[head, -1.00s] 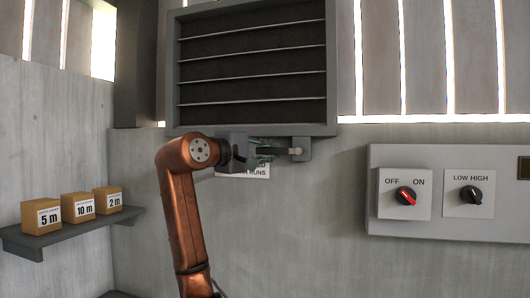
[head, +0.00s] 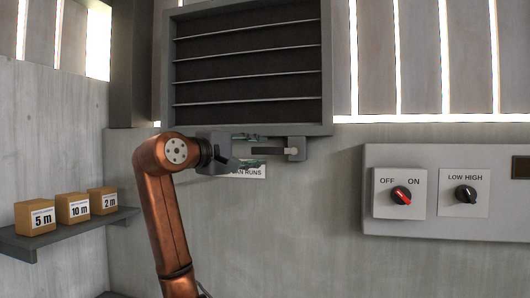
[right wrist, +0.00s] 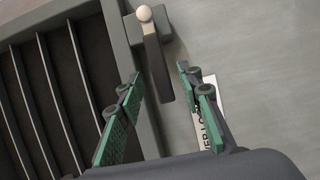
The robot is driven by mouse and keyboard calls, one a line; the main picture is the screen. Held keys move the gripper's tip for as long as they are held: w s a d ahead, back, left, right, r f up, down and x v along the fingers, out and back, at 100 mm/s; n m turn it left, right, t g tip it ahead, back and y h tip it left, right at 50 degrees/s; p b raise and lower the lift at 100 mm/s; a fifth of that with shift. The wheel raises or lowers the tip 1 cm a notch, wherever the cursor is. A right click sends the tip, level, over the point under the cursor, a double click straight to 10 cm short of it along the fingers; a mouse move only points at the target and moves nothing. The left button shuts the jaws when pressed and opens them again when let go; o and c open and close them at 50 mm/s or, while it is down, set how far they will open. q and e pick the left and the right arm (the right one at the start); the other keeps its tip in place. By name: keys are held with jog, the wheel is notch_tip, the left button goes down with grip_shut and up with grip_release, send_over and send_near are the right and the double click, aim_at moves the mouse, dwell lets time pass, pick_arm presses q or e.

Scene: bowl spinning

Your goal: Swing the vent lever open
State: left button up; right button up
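The vent (head: 249,53) is a grey frame with dark horizontal slats, high on the wall. Its lever (head: 268,151) is a short dark bar lying level under the frame's lower right part, joined to a grey block with a pale round knob (head: 293,152). In the right wrist view the lever (right wrist: 157,68) reaches from the knob (right wrist: 144,13) down between my fingers. My right gripper (head: 250,150) is at the lever's free left end. Its green-padded fingers (right wrist: 160,73) are open, one on each side, with visible gaps to the bar. My left gripper is out of view.
A white label (head: 245,172) sits on the wall below the lever, partly hidden by my gripper. A panel (head: 440,222) with two rotary switches is at the right. A shelf (head: 75,240) with three small boxes is at the left.

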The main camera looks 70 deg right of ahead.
jog(key=v, duration=0.8)
dwell(0.4)
